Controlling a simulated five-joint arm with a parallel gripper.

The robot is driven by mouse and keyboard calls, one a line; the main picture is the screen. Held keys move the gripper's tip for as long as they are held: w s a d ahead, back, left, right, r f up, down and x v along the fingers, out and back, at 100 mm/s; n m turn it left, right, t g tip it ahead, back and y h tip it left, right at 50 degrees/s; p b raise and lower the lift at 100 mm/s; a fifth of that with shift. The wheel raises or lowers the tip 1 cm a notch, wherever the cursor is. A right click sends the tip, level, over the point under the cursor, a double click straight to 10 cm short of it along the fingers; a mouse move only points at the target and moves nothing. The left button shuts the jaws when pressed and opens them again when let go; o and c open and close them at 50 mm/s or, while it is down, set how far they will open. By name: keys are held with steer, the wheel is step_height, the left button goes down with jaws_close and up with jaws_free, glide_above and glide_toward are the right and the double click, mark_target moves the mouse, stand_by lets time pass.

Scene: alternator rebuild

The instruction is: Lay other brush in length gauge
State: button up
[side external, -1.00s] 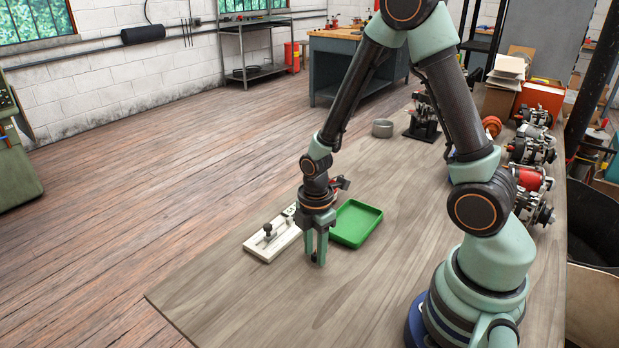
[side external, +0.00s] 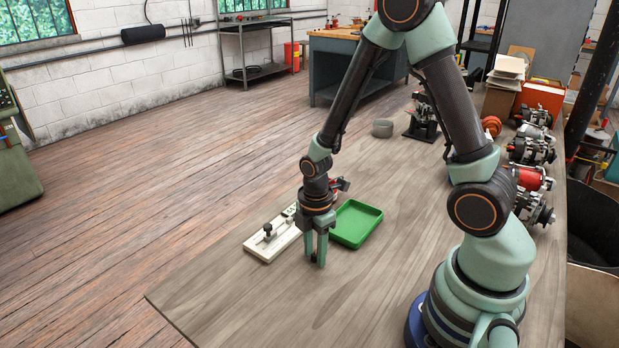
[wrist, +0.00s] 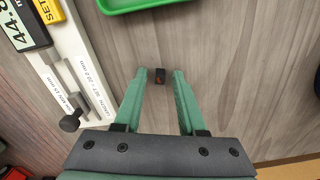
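My gripper (wrist: 160,75) points down over the bench, beside the length gauge. It also shows in the side view (side external: 316,262). Its fingers are apart. A small dark brush (wrist: 160,77) shows between the fingertips, with a gap on each side. The length gauge is a pale board (side external: 262,252) with a black knob, left of my gripper. In the wrist view the gauge (wrist: 72,48) shows printed length labels, its black knob and a display reading about 44.8. No brush is distinguishable on the visible part of the gauge.
A green tray (side external: 357,239) lies just behind and right of my gripper; its edge shows at the wrist view's top (wrist: 140,8). A grey ring (side external: 382,129) and a dark fixture (side external: 423,128) stand farther back. Several alternators (side external: 533,178) line the right edge. The front bench is clear.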

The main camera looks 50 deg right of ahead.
mark_target(315, 254)
jaws_close()
steer(key=shift+r, duration=0.1)
steer(key=shift+r, duration=2.4)
steer(key=w+r+n, duration=0.1)
steer(key=w, duration=0.2)
steer(key=w+d+r+n, duration=0.1)
steer(key=w, duration=0.3)
steer(key=w+d+r+n, duration=0.1)
steer(key=w, duration=0.3)
steer(key=shift+w+d+r, duration=0.2)
steer(key=shift+f, duration=2.4)
